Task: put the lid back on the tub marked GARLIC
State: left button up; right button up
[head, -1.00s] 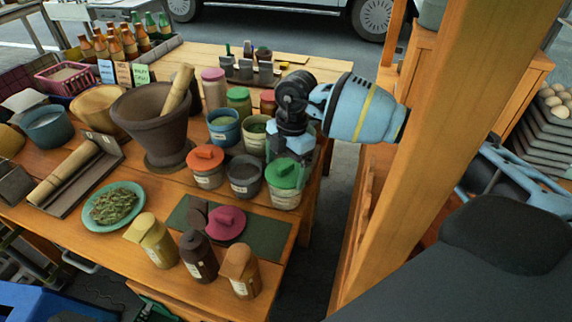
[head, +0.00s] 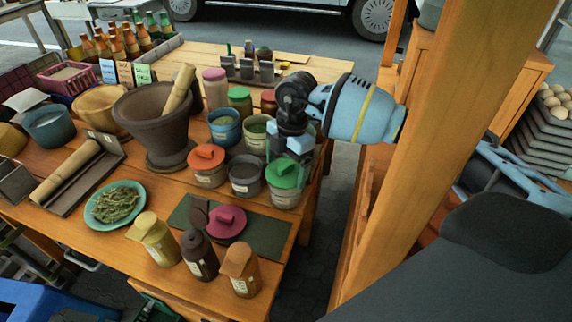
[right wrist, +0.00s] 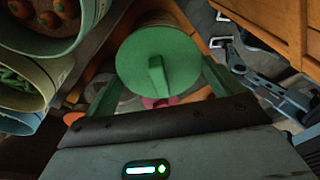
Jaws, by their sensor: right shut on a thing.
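A round green lid (head: 288,173) with a bar-shaped knob sits on, or just over, a pale tub (head: 285,198) at the table's right edge; I cannot tell whether it is fully seated. My right gripper (head: 291,153) is directly above, pointing down, shut on the green lid. In the right wrist view the lid (right wrist: 158,62) shows between my two fingers. A maroon lid (head: 225,223) and a dark brown lid (head: 199,212) lie on a dark green mat (head: 262,238). A grey tub (head: 245,176) stands open beside the pale tub. Tub labels are too small to read. My left gripper is out of view.
An orange-lidded tub (head: 209,170) and two open tubs stand close left of my gripper. A mortar (head: 150,115) with a pestle is further left. Several bottles (head: 198,255) line the front edge. A wooden post (head: 440,150) rises close on the right.

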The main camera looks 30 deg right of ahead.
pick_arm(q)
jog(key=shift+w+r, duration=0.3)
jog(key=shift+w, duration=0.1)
pick_arm(e)
jog(key=shift+f, duration=0.1)
pick_arm(q)
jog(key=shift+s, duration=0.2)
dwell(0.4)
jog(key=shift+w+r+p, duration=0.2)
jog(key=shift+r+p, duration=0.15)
jog(key=shift+p, duration=0.1)
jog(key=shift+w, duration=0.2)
pick_arm(e)
jog(key=o, duration=0.7)
jog(key=shift+c, duration=0.2)
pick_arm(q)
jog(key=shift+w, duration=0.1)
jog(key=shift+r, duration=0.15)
